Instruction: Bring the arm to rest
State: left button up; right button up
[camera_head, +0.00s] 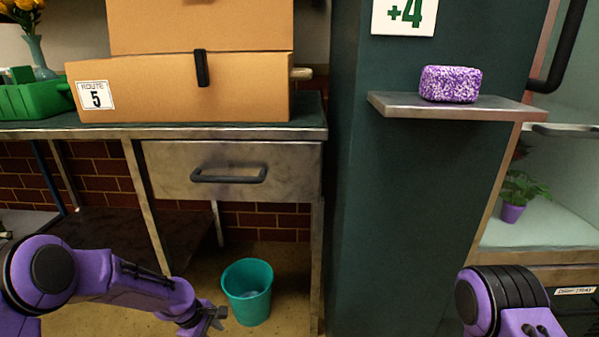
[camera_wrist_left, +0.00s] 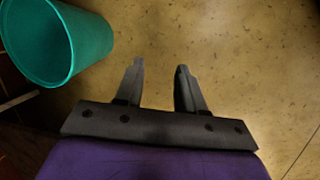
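My left arm comes in at the lower left of the head view.
A teal bin (camera_head: 247,291) stands on the floor (camera_wrist_left: 230,50) beside my left gripper. Above is a metal workbench (camera_head: 250,133) with a shut drawer (camera_head: 232,170), cardboard boxes (camera_head: 190,88) and a green crate (camera_head: 38,100). A purple speckled block (camera_head: 450,84) sits on a shelf (camera_head: 400,105).

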pick_arm(q)
jog(key=s+a+r+m+y+p, duration=0.3)
jog(key=s+r+m+p, duration=0.1)
jog(key=s+r+p, duration=1)
jog(key=s+a+r+m+t+y+p, duration=0.1)
jog(key=s+a+r+m+y+p, duration=0.2)
jog(key=s+r+p, duration=1.1)
jog(key=s+m+p, duration=0.1)
jog(key=s+p, duration=0.4)
jog(key=p, duration=0.2)
jog(key=shift+s+a, duration=0.15)
pick_arm(e)
notch_tip(320, 180, up, 36)
jog(key=w+m+t+h, duration=0.1)
jog(key=w, duration=0.1)
jog(key=shift+d+t, duration=0.3)
jog(key=shift+d, duration=0.05)
jog(key=shift+r, duration=0.1)
